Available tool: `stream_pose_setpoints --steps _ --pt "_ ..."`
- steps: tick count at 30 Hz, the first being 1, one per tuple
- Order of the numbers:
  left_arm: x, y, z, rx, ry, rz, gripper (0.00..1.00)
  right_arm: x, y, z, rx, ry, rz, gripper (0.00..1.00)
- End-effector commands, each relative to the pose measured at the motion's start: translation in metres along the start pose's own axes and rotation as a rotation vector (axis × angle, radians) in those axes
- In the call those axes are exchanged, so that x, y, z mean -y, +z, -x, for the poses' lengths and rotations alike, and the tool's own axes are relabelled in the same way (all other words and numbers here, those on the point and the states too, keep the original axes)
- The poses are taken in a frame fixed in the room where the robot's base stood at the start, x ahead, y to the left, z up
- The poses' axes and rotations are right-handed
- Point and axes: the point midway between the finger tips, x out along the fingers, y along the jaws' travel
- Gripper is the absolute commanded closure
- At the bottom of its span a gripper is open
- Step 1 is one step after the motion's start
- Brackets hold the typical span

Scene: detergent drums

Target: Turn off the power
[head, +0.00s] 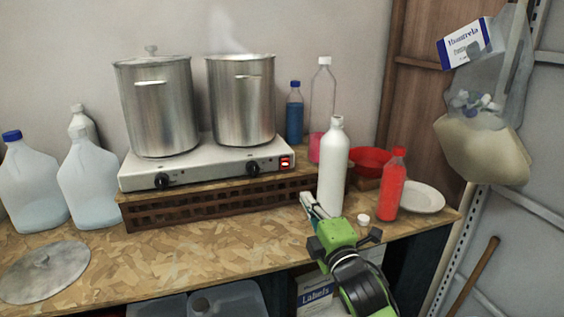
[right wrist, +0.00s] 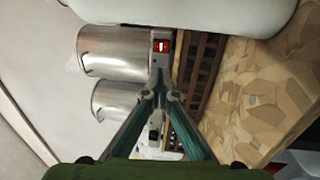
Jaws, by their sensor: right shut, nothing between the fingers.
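A white two-burner hot plate (head: 215,165) stands on a brown lattice crate on the table. Its red power switch (head: 286,162) is lit at the right end of the front face, and it also shows in the right wrist view (right wrist: 160,46). Two black knobs (head: 163,181) (head: 253,169) are on the same face. My right gripper (head: 306,199) is shut and empty, in front of the crate's right end, below and a little right of the switch in the head view. In the right wrist view its closed fingertips (right wrist: 161,88) point toward the hot plate, apart from the switch. My left gripper is not in view.
Two steel pots (head: 160,110) (head: 241,100) sit on the burners; the right one steams. A white bottle (head: 333,165) stands close to the right of my gripper. A red bottle (head: 392,185) and white plate (head: 424,197) are further right. The board (head: 190,250) in front is mostly clear.

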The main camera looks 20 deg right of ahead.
Motion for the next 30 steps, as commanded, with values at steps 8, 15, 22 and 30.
stream_pose_setpoints --steps 8,15,22,30 --pt "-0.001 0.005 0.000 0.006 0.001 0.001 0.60 -0.002 0.000 0.000 0.000 0.004 0.004 1.00" --pt "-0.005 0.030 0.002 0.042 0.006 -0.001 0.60 -0.002 0.000 -0.003 0.000 0.004 0.003 1.00" --pt "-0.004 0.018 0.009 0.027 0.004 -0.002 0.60 -0.004 0.000 -0.033 0.001 0.004 0.001 1.00" --pt "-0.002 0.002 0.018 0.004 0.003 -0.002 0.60 -0.004 0.000 -0.083 0.001 0.003 0.001 1.00"
